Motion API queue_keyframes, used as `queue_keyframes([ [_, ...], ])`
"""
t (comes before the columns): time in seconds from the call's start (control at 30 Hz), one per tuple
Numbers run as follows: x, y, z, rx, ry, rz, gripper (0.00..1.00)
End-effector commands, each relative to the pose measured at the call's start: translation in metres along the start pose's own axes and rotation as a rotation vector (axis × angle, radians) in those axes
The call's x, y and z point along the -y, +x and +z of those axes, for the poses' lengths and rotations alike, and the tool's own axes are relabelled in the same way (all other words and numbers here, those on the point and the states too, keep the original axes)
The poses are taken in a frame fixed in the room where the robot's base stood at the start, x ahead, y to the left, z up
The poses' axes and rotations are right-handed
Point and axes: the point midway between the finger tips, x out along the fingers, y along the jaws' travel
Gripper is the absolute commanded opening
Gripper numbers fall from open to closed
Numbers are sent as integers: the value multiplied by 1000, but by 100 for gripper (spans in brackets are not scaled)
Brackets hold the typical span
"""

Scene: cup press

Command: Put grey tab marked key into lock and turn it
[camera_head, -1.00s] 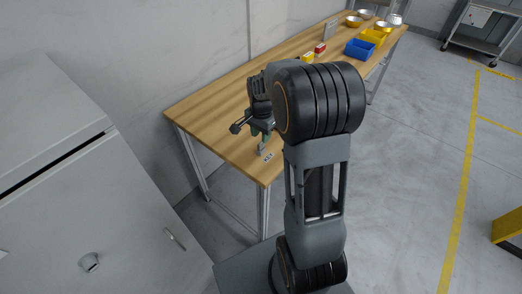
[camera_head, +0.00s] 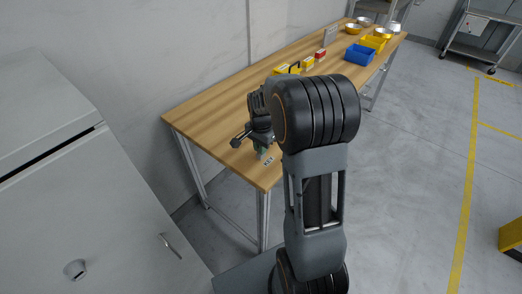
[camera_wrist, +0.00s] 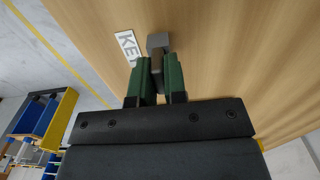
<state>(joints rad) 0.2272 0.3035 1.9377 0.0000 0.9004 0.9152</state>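The grey tab (camera_wrist: 157,41) stands at the near end of the wooden table, beside a white label (camera_wrist: 127,46) reading KEY. In the wrist view, the two green fingertips of my gripper (camera_wrist: 160,75) lie close on both sides of its narrow part, and its squarer grey end shows past them. The gripper looks shut on the tab. In the head view, my gripper (camera_head: 264,152) is low over the table next to the label, and the tab is too small to make out. The round lock (camera_head: 76,269) is on the grey cabinet front at lower left.
The grey cabinet (camera_head: 80,190) has a bar handle (camera_head: 171,246) right of the lock. The wooden table (camera_head: 205,119) holds yellow and red boxes, a blue bin (camera_head: 360,54), a yellow bin (camera_head: 374,43) and bowls farther back. Open floor lies at right.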

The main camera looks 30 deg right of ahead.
Motion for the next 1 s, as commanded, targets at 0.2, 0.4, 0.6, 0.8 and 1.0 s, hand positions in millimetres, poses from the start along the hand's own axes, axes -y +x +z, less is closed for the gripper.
queue_keyframes([
  [0.2, 0, 0, 0, 0, 0, 0, 0],
  [0.4, 0, 0, 0, 0, 0, 0, 0],
  [0.6, 0, -1, 0, 0, 0, -1, 0],
  [0.8, 0, -3, 0, 0, 0, -1, 0],
  [1.0, 0, -6, 0, -1, 0, -1, 0],
])
